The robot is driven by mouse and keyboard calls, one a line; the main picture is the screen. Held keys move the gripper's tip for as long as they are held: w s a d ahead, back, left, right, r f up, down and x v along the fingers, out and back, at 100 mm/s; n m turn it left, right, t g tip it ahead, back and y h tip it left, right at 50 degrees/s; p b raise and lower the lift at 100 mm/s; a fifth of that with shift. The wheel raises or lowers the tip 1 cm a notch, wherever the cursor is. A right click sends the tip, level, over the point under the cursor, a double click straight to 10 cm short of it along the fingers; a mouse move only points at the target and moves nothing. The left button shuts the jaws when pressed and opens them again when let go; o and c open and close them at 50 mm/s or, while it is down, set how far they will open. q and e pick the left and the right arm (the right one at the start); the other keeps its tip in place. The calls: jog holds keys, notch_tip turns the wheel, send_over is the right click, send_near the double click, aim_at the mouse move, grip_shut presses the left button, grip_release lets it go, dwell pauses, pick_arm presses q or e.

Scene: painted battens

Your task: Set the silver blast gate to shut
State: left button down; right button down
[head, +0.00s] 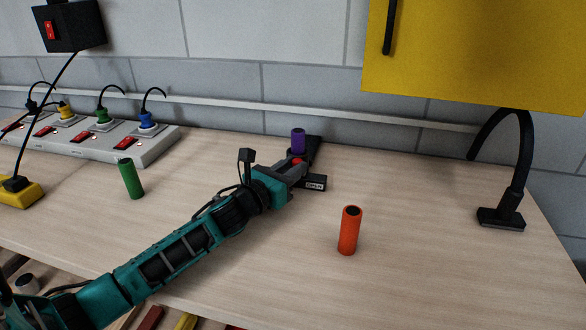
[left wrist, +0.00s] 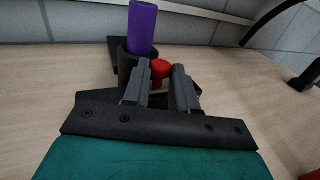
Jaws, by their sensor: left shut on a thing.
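A dark fixture (head: 316,146) stands on the bench near the wall, with a purple cylinder (head: 298,141) upright at it. A small label (head: 314,184) beside it reads OPEN. I take this as the blast gate; it looks dark rather than silver. Its red knob (left wrist: 160,69) is between the fingers of my left gripper (head: 294,167), which is shut on it. In the left wrist view the purple cylinder (left wrist: 143,28) rises from a dark round collar (left wrist: 130,62) just beyond the fingers. My gripper hides part of the fixture. My right gripper is not in view.
A green cylinder (head: 131,179) and an orange tube (head: 349,231) stand on the bench on either side of my left arm. A power strip (head: 150,150) with plugs lies at the back left. A black curved stand (head: 502,214) is at right, below a yellow cabinet (head: 480,60).

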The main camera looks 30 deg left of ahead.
pick_arm(q)
jog(key=a, duration=0.2)
jog(key=s+a, duration=0.1)
jog(key=a, duration=0.2)
jog(key=shift+s, duration=0.1)
jog(key=c, duration=0.9)
grip_release()
jog(key=shift+s, duration=0.1)
jog(key=s, duration=0.4)
jog(key=s+a, duration=0.1)
jog(key=s, duration=0.3)
jog(key=s+b, duration=0.1)
jog(key=s, duration=0.3)
jog(key=shift+s+a, duration=0.35)
jog(key=shift+s, duration=0.05)
